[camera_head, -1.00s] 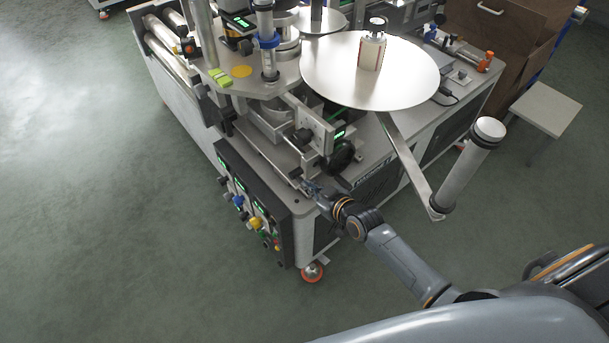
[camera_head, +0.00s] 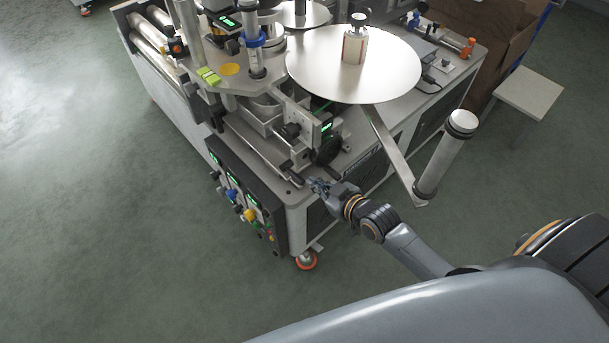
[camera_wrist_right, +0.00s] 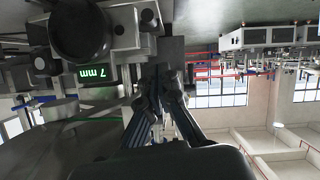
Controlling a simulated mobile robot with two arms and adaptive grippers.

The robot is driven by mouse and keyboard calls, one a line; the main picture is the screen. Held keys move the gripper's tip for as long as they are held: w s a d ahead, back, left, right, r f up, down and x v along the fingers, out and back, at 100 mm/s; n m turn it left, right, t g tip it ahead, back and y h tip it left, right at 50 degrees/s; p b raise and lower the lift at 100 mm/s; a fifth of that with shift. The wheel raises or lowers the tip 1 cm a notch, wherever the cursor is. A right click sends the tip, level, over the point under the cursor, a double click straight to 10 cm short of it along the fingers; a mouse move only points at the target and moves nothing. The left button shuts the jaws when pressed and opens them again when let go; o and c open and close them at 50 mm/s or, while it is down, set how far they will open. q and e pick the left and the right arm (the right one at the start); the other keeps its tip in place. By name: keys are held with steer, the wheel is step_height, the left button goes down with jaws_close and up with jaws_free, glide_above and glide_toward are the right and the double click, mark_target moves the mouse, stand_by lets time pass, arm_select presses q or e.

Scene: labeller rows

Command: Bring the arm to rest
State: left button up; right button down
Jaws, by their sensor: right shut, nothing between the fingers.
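My right gripper (camera_head: 317,185) is at the front corner of the labelling machine (camera_head: 262,168), just below the black handwheel (camera_head: 327,149). Its arm reaches in from the lower right. In the right wrist view the gripper (camera_wrist_right: 160,78) shows its fingers together with nothing between them. The machine's green "7 mm" display (camera_wrist_right: 94,74) and a dark round knob (camera_wrist_right: 84,30) are close to the fingers, at the left. I cannot tell whether the fingertips touch the machine. My left gripper is not in view.
A large round disc (camera_head: 310,75) and a roller on a bent arm (camera_head: 446,150) stick out from the machine near my right arm. A control panel (camera_head: 240,205) faces the front left. A stool (camera_head: 528,92) stands at the right. The green floor (camera_head: 90,230) at the left is clear.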

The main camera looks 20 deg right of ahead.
steer(key=s+d+f+m+g+h, duration=0.1)
steer(key=s+d+f+g+h, duration=0.15)
steer(key=s+f, duration=0.7)
steer(key=s+d+f+m+g+h, duration=0.1)
steer(key=s+d+f+m+g, duration=0.3)
steer(key=f, duration=1.1)
steer(key=s+a+f+g, duration=0.1)
steer(key=s+f, duration=0.4)
steer(key=s, duration=0.4)
steer(key=s+a+f+n+g, duration=0.1)
steer(key=s+a+f+g, duration=0.1)
steer(key=s+f, duration=0.3)
steer(key=s+a+f+g, duration=0.1)
steer(key=s+f, duration=0.3)
steer(key=s, duration=0.9)
steer(key=shift+s+a+f+n+g, duration=0.15)
steer(key=shift+a+f+n+g, duration=0.2)
steer(key=shift+g, duration=0.2)
